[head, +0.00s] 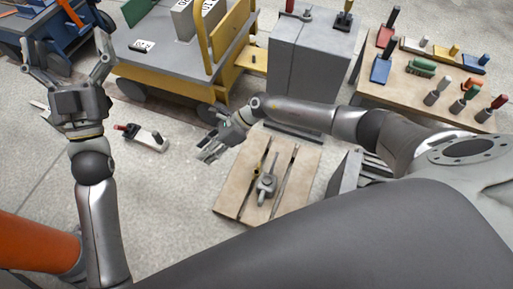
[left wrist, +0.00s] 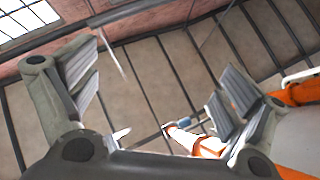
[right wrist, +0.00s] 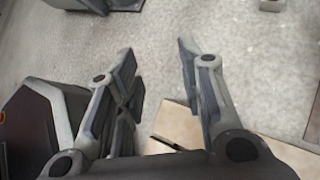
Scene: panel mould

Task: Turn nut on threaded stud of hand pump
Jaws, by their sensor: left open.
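A wooden board (head: 232,200) lies low in the middle of the head view. On it is a grey metal fitting (head: 266,186) with a rounded body, between two long thin rods. It may be the hand pump; I cannot make out a nut or threaded stud. My right gripper (head: 206,146) is up and left of the board, apart from the fitting. In the right wrist view its fingers (right wrist: 156,48) are spread with nothing between them. My left gripper (head: 66,50) is raised at the far left, open and empty. Its spread fingers also show in the left wrist view (left wrist: 155,80).
A small red-handled tool (head: 147,138) lies on the floor between my grippers. A yellow-and-grey cart (head: 165,75) and a grey cabinet (head: 318,65) stand behind. A wooden bench (head: 400,96) at right holds several coloured-handled tools.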

